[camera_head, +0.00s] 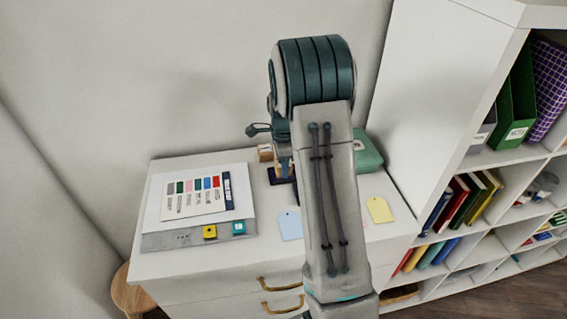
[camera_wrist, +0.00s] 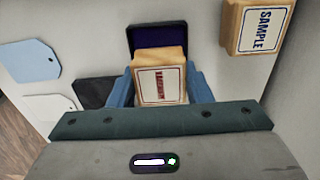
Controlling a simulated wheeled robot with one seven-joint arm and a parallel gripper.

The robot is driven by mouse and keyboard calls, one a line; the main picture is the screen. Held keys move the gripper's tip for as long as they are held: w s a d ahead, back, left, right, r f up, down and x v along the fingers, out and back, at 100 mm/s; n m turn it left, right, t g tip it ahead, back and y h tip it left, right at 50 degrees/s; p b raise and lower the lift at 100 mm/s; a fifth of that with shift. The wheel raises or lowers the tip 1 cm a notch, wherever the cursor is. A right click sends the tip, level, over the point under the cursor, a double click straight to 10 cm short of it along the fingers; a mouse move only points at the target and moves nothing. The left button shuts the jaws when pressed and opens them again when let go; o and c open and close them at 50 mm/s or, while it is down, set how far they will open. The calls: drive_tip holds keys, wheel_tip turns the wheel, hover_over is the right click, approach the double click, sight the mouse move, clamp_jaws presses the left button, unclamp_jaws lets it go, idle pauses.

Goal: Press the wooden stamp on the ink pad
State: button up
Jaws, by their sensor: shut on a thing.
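My gripper (camera_wrist: 160,90) has blue fingers, shut on the wooden stamp (camera_wrist: 161,84), whose pale top label carries red lettering. The dark purple ink pad (camera_wrist: 157,36) shows behind and partly beneath the stamp in the wrist view. The stamp covers the near part of the pad, and I cannot tell whether its base touches it. In the head view, the ink pad (camera_head: 279,176) lies near the back of the cabinet top, with my gripper (camera_head: 285,172) over it. My arm hides much of that area.
A second wooden stamp marked SAMPLE (camera_wrist: 257,27) stands close to the right of the pad. A blue tag (camera_wrist: 28,62) and a white tag (camera_wrist: 50,106) lie left. A box with a colour chart (camera_head: 160,240), a yellow tag (camera_head: 380,210) and a green case (camera_head: 367,155) share the cabinet top.

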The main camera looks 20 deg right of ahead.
drive_tip(key=shift+f, duration=0.35)
drive_tip(key=shift+r, duration=0.1)
idle(0.6)
drive_tip(key=shift+r+p, duration=2.05)
drive_tip(key=shift+r, duration=1.4)
